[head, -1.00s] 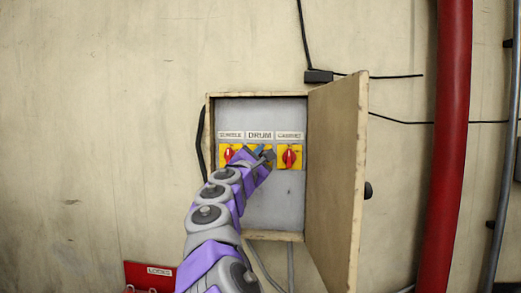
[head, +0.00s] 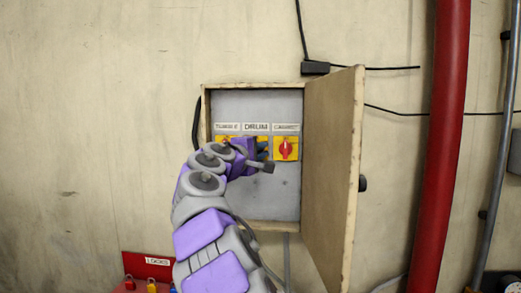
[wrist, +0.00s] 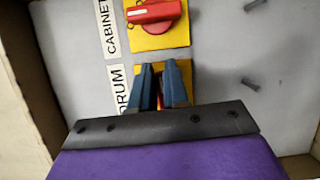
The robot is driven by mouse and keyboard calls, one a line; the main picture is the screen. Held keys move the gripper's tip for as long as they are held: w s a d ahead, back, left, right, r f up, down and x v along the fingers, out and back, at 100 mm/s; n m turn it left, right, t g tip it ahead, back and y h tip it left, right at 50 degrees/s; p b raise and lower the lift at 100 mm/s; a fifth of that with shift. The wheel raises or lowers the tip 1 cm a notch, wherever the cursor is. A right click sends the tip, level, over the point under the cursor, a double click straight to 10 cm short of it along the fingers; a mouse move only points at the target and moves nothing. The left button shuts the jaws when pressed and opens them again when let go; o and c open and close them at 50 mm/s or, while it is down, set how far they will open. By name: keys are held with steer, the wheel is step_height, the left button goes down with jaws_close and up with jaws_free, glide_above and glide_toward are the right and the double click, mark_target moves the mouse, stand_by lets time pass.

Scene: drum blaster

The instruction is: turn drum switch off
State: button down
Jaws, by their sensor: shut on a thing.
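The drum switch is the middle one in an open wall box, under the DRUM label (head: 256,127). In the wrist view its yellow plate (wrist: 187,68) shows around my fingers, with a little of its red knob between them. My gripper (head: 263,151) is at this switch, shut on the knob with its two blue fingers (wrist: 161,82). The fingers and wrist hide most of the knob, so its angle cannot be told. The wrist view is rolled, with the label text running upward.
The cabinet switch (head: 285,148) is to the right, its red handle upright; it also shows in the wrist view (wrist: 153,13). The left switch is mostly hidden by my arm. The box door (head: 333,170) stands open at right. A red pipe (head: 445,150) runs beyond it.

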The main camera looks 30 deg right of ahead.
steer(key=shift+f+m, duration=0.15)
steer(key=shift+m, duration=0.15)
stand_by(0.4)
steer(key=c, duration=1.4)
jaws_free()
steer(key=shift+w, duration=0.15)
steer(key=shift+o, duration=1.4)
steer(key=shift+w+f, duration=0.1)
steer(key=shift+w, duration=0.15)
steer(key=shift+s, duration=0.15)
steer(key=b+v, duration=0.1)
steer(key=v, duration=1.6)
steer(key=shift+a, duration=0.25)
